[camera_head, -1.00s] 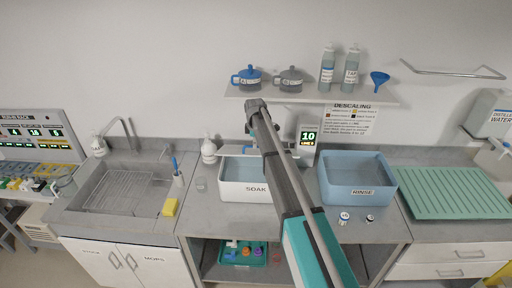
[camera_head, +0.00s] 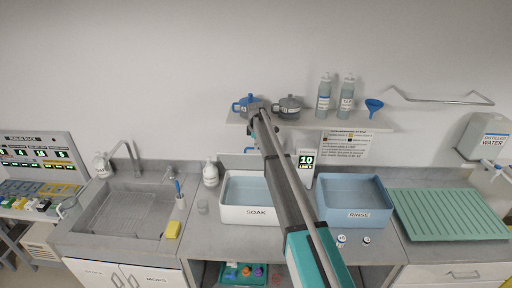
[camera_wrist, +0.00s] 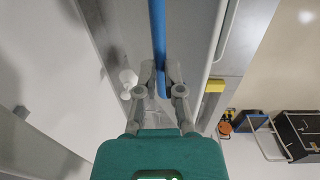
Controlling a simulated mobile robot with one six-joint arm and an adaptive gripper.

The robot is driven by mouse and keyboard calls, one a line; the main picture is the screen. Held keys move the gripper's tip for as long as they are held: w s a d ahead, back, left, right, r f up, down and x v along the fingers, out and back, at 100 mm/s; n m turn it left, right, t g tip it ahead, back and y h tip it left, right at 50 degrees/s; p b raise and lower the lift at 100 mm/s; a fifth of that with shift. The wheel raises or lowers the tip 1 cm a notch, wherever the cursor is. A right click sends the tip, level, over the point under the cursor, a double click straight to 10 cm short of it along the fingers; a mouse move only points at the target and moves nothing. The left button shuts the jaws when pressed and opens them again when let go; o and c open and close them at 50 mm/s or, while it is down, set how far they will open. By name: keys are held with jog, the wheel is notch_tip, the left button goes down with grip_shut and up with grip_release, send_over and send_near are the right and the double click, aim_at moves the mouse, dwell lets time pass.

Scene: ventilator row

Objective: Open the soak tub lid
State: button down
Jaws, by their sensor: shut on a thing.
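The soak tub (camera_head: 249,215) is a white tub labelled SOAK on the counter, in the middle of the head view. Its blue-grey inside shows from above, partly covered by my arm. My gripper (camera_head: 255,107) is raised well above and behind the tub's front in the picture, overlapping the shelf jars. In the wrist view my gripper (camera_wrist: 161,78) is shut on a long blue bar (camera_wrist: 157,25), which looks like the lid's handle. A pale grey panel edge runs alongside the bar. I cannot clearly make out the lid itself in the head view.
A blue RINSE tub (camera_head: 352,199) stands right of the soak tub, with a green drain mat (camera_head: 450,213) beyond. A sink (camera_head: 125,210) and yellow sponge (camera_head: 173,229) are left. The wall shelf (camera_head: 330,122) holds lidded pots, bottles and a blue funnel (camera_head: 373,106).

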jog(key=shift+w+d+f, duration=0.1)
jog(key=shift+w+d, duration=0.05)
jog(key=shift+w, duration=0.2)
jog(key=c, duration=1.1)
grip_release()
jog(key=shift+c, duration=0.2)
jog(key=o, duration=0.5)
jog(key=shift+w+f, duration=0.35)
jog(key=shift+w, duration=0.05)
jog(key=shift+c, duration=0.2)
jog(key=shift+s, duration=0.1)
